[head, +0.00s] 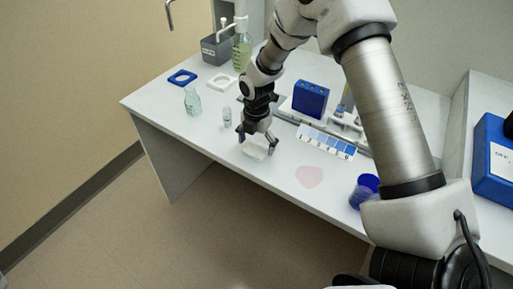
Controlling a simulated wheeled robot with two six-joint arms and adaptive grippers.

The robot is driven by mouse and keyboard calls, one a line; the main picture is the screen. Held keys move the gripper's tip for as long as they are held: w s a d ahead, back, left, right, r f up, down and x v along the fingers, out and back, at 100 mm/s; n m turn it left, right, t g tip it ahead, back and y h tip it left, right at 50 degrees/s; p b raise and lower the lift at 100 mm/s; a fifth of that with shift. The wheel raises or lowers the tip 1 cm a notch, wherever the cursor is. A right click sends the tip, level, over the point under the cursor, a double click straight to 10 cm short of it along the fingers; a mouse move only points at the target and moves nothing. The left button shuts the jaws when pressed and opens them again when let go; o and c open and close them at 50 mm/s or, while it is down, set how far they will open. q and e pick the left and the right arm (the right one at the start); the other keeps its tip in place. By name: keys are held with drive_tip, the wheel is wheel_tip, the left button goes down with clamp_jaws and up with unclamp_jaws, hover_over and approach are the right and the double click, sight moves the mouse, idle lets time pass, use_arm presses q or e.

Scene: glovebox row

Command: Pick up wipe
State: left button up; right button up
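A white crumpled wipe (255,151) lies on the white bench top near its front edge. My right gripper (257,143) points down right over the wipe, with its dark fingers apart on either side of it. I cannot tell whether the fingers touch the wipe. The gripper hides the wipe's upper part. My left gripper is not in view.
A pink patch (309,176) and a blue cup (364,190) are to the right. A blue rack (310,97) and a color strip (327,142) stand behind. A small vial (227,118) and a glass bottle (192,101) are to the left.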

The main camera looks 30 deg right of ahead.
drive_tip(key=c, duration=0.6)
